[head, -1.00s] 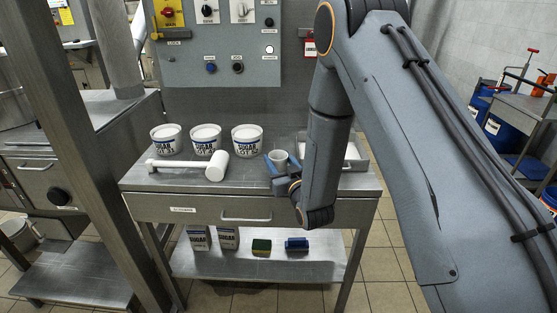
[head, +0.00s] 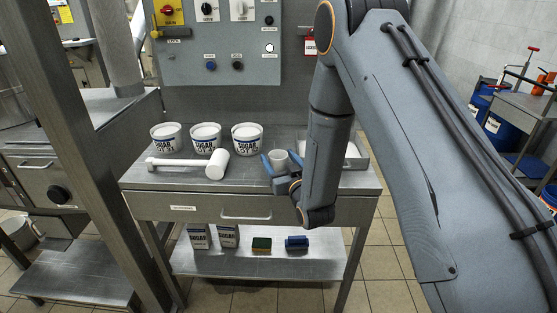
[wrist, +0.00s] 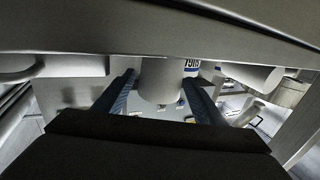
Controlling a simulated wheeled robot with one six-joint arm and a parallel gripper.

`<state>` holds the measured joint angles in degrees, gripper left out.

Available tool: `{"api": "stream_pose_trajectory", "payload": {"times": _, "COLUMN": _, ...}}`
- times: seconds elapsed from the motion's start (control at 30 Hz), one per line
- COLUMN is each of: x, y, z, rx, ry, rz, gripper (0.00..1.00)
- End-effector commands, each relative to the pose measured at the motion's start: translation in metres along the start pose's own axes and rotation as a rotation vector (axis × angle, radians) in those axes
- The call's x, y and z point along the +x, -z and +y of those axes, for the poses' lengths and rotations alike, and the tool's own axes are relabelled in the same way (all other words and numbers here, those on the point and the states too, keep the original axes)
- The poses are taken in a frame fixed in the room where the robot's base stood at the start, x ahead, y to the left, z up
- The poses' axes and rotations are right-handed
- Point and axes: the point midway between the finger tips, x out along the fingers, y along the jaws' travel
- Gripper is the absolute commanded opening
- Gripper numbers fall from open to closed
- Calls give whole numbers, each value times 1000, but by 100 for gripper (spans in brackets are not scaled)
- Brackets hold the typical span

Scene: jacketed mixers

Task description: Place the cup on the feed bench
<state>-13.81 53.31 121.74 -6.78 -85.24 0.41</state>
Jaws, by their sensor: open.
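The small white cup (head: 280,158) stands upright on the steel bench (head: 240,185), right of the mallet. My gripper (head: 281,164) is open, with its blue fingers on either side of the cup. In the wrist view the cup (wrist: 160,82) shows between the two fingers, with a gap visible beside each. The cup's base is partly hidden by the gripper in the head view. The label on the bench drawer is too small to read.
Several white sugar tubs (head: 205,137) stand along the back of the bench. A white mallet (head: 217,164) lies in front of them. A shallow tray (head: 356,160) is behind my arm at the right. A sponge (head: 261,244) and a blue brush (head: 297,243) lie on the lower shelf.

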Motion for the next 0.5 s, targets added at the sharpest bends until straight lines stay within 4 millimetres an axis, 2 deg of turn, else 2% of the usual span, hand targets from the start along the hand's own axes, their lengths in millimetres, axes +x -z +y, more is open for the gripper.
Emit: {"api": "stream_pose_trajectory", "payload": {"times": 0.5, "x": -97, "y": -3, "z": 1, "rx": 0, "ry": -1, "rz": -4, "gripper": 64}}
